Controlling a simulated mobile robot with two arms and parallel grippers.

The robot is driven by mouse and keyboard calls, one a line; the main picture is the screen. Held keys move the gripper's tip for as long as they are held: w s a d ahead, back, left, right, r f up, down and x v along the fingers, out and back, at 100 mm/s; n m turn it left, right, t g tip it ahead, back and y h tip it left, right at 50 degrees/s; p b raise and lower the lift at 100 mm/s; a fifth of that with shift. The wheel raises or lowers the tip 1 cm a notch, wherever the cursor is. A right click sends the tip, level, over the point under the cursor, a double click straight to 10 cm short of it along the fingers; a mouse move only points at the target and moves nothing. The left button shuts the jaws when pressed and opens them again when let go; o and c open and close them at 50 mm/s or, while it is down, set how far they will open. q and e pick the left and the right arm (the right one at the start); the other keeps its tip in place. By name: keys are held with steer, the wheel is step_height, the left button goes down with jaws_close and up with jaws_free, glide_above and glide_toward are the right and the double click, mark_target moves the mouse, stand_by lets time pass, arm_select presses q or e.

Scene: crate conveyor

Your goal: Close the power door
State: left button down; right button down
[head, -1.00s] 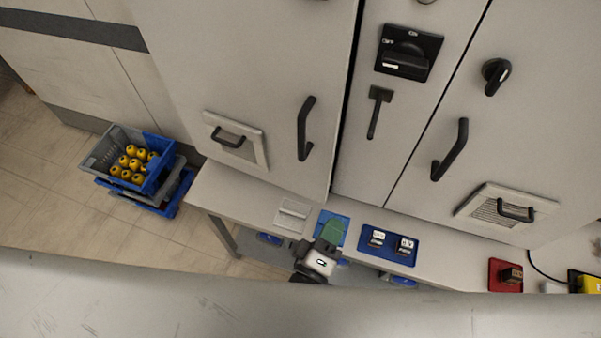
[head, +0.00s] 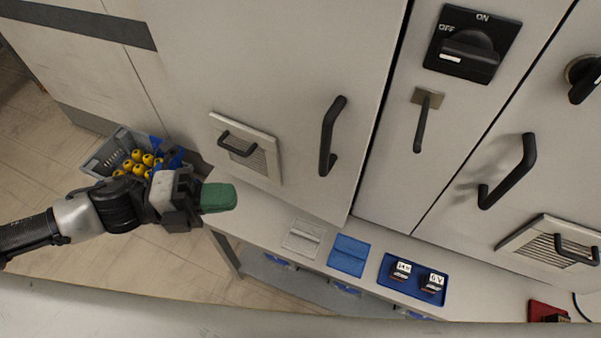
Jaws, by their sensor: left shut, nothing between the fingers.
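A pale grey cabinet fills the upper view, and no door is marked as the power door. Its left door (head: 270,60) has a black handle (head: 328,137) near its right edge. A dark gap runs along that edge; I cannot tell if the door is slightly ajar. The right door (head: 545,110) has a black handle (head: 510,172) and looks flush. My left gripper (head: 219,197), with green fingertips, is shut and empty. It is in front of the left door's lower left, below a vent panel (head: 245,147) and well left of the handle. My right gripper is out of view.
Between the doors are a black ON/OFF switch (head: 472,44) and a lever (head: 422,120). A crate of yellow items (head: 118,143) stands at left.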

arm_select(q)
steer(key=w+d+p, duration=0.5)
steer(key=d+p, duration=0.1)
steer(key=d, duration=0.6)
steer(key=shift+s, duration=0.1)
steer(key=w, duration=0.1)
steer(key=w+d+n+t, duration=0.1)
steer(key=w+d+t, duration=0.1)
steer(key=shift+w+d+y+p, duration=0.25)
steer(key=shift+w+y+p, duration=0.05)
steer(key=shift+w+p, duration=0.1)
steer(key=shift+w+n, duration=0.1)
steer(key=shift+n, duration=0.2)
steer(key=shift+a, duration=0.1)
